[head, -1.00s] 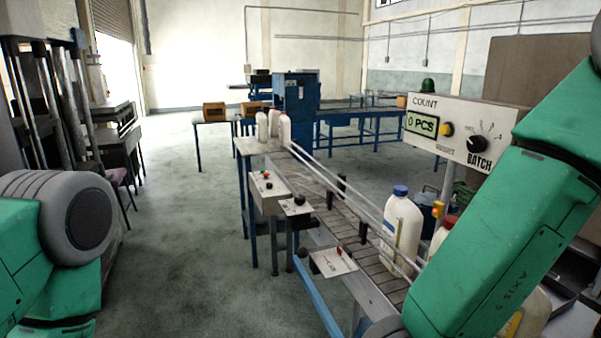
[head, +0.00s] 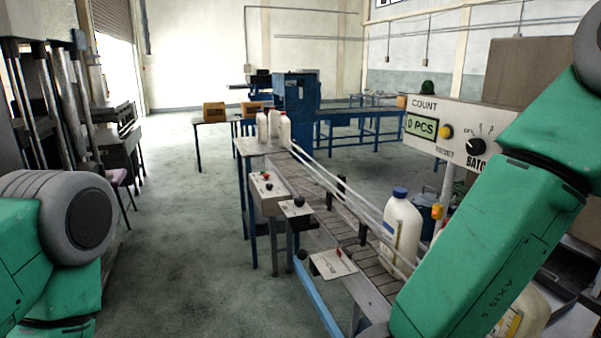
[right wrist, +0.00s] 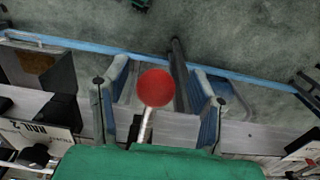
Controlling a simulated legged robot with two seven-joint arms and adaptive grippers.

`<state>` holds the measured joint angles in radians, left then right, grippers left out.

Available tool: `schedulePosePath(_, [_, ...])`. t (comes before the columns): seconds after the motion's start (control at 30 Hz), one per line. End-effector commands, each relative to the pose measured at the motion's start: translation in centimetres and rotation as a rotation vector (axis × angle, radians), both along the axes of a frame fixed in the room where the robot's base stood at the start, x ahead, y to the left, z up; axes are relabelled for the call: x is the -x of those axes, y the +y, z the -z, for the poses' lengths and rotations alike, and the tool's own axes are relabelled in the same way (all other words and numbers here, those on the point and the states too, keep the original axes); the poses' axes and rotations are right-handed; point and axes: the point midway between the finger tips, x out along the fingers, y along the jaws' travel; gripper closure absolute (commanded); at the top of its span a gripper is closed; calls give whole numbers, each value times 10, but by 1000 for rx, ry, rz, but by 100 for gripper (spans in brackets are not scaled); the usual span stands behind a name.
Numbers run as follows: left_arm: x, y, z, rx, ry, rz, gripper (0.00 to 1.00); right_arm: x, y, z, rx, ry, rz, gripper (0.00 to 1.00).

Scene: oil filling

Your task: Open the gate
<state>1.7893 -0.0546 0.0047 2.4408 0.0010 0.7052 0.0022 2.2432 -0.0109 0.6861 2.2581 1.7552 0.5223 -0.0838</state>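A lever with a red ball knob (right wrist: 157,88) on a pale rod shows in the right wrist view. My right gripper (right wrist: 158,72) is open, with its two fingers apart on either side of the knob; contact with it is not visible. In the head view the right arm hides this gripper and the lever. The conveyor (head: 345,225) carries a white jug with a blue cap (head: 401,222) beside its guide rails. I cannot make out which part is the gate. My left gripper is out of view; only its arm shows at the lower left.
A counter panel (head: 452,130) reads 0 PCS, behind my right arm. Several white jugs (head: 273,128) stand at the conveyor's far end. Control boxes (head: 267,190) with buttons and a small plate (head: 332,263) line the conveyor's left side.

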Motion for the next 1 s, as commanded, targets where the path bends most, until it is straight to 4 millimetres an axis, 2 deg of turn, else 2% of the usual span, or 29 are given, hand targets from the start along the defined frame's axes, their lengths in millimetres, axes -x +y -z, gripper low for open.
schedulePosePath(0.23, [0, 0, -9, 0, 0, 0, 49, 0, 0, -8, 1, 1, 0, 48])
schedulePosePath(0.77, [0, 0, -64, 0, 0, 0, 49, 0, -1, -53, 1, 1, -1, 48])
schedulePosePath(1.0, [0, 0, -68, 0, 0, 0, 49, 0, 0, -70, 1, 0, 0, 48])
